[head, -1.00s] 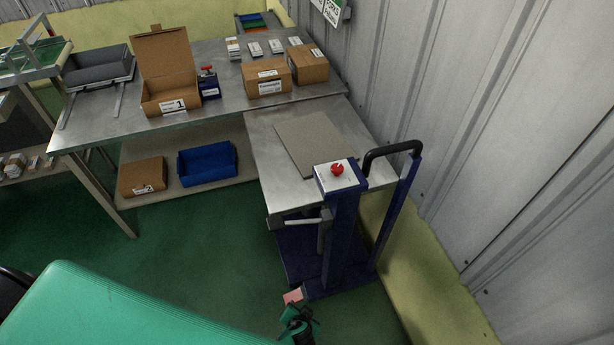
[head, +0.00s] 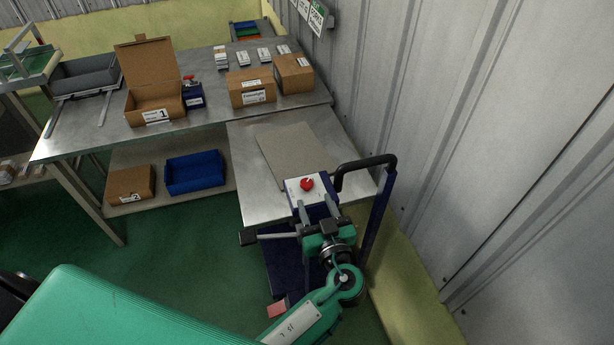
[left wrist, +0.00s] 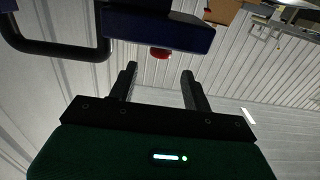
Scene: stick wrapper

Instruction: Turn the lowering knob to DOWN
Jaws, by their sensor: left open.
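The red lowering knob (head: 306,184) sits on the white-topped blue post head of the lift table. In the left wrist view the knob (left wrist: 161,53) shows past the edge of the dark blue post head (left wrist: 150,28), roughly between and beyond the fingers. My left gripper (head: 318,205) is open, with its two fingers just in front of the post head and apart from the knob. It also shows in the left wrist view (left wrist: 160,76), with nothing between its fingers. The knob's markings are too small to read. My right gripper is not in view.
The lift table's black handle (head: 365,165) stands right of the post, near the corrugated wall (head: 470,150). A grey-brown board (head: 290,148) lies on the lift table. The workbench (head: 205,118) behind holds an open carton (head: 152,103) and closed boxes. A red pedal (head: 277,308) is low at the front.

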